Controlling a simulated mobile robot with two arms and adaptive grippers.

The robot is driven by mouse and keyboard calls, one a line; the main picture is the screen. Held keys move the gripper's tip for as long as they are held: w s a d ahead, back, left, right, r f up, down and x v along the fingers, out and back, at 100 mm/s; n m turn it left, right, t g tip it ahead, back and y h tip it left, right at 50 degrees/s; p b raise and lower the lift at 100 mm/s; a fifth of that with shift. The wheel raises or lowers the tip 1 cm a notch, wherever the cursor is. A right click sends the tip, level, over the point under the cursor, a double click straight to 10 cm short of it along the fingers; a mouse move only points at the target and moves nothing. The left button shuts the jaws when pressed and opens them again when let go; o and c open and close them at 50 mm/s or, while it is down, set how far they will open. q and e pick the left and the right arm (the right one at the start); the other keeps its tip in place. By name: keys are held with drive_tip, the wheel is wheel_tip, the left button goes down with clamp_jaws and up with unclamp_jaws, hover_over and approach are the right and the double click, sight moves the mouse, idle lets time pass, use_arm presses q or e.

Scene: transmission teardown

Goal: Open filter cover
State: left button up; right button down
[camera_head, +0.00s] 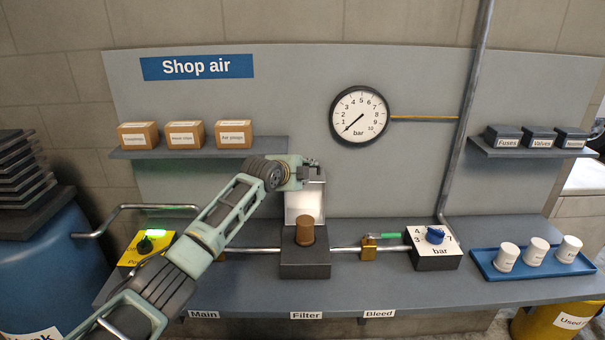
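The filter unit's dark base block (305,263) sits on the bench shelf above the "Filter" label. A brown cylindrical filter (305,232) stands upright and exposed in it. A pale panel, which looks like the filter cover (304,202), stands upright behind the brown filter. My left gripper (311,170) is at the top edge of this cover, touching or very close to it. Its fingers are small and partly hidden, so I cannot tell whether they grip the cover. My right gripper is out of view.
A pipe runs along the bench past a brass bleed valve with green handle (388,237) to a bar regulator box (434,251). A blue tray (486,266) with white cylinders is at right. A gauge (360,115) hangs above.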

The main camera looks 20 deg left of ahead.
use_arm(q)
drive_tip(key=shift+f, duration=0.15)
drive_tip(key=v, duration=1.2)
drive_tip(key=shift+c, duration=0.2)
